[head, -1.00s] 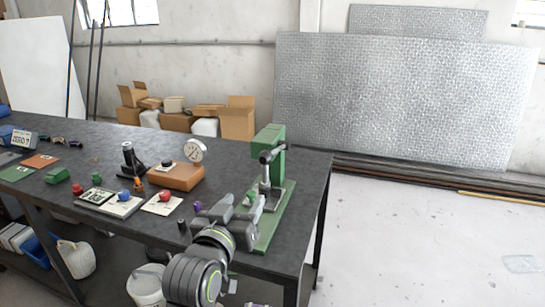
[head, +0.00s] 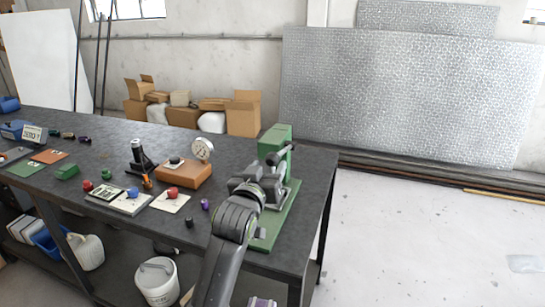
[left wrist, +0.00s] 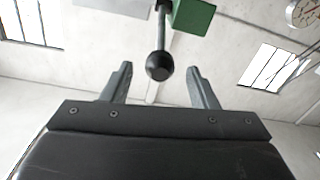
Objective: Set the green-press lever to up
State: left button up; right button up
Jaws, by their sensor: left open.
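The green press (head: 275,139) stands at the right end of the dark workbench, on a green base plate (head: 265,243). Its lever (head: 281,153) is a metal rod with a dark ball knob. In the head view the rod slants down to the left from the press head. My left gripper (head: 262,174) is just below the knob and hides the middle of the press. In the left wrist view my left gripper (left wrist: 159,68) is open, and the black knob (left wrist: 159,66) shows between its two fingers, touching neither visibly. The press's green block (left wrist: 194,16) shows above. My right gripper is out of view.
A dial gauge (head: 202,149) on an orange-brown block (head: 184,174) stands left of the press. Red (head: 172,192) and blue (head: 132,192) knobs sit on pale plates nearby. Several small parts lie farther left on the bench (head: 110,136). Free floor lies to the right.

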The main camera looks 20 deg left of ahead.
aim_at(270, 164)
pick_arm(q)
jog(key=shift+w+p, duration=0.4)
jog(key=shift+w, duration=1.9)
grip_shut()
